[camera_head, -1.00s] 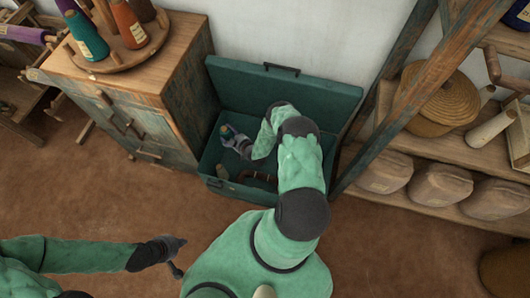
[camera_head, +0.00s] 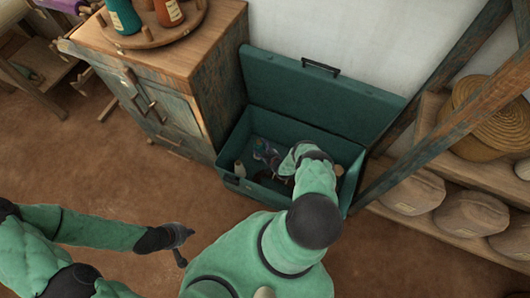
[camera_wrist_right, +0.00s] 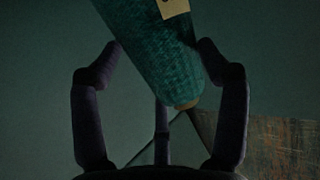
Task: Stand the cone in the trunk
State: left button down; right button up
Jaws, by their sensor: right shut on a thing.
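The teal trunk (camera_head: 234,184) stands open on the floor, its lid (camera_head: 330,92) tilted back against the wall. My right arm reaches down into it. In the head view the cone is small and partly hidden. My left gripper (camera_head: 180,243) is empty, fingers apart, over the floor.
A wooden cabinet (camera_head: 175,85) stands left of the trunk, with a round stand bearing a teal cone (camera_head: 123,15) and an orange cone (camera_head: 168,12). A small pale thing (camera_head: 239,169) is in the trunk's left corner. Wooden posts and a shelf with sacks (camera_head: 413,190) stand at right.

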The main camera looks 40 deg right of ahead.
jog(key=shift+f+b, duration=1.2)
jog(key=shift+f, duration=0.75)
jog(key=shift+r, duration=0.1)
jog(key=o, duration=1.3)
jog(key=shift+o, duration=0.2)
jog(key=p+v, duration=0.5)
jog(key=v, duration=0.7)
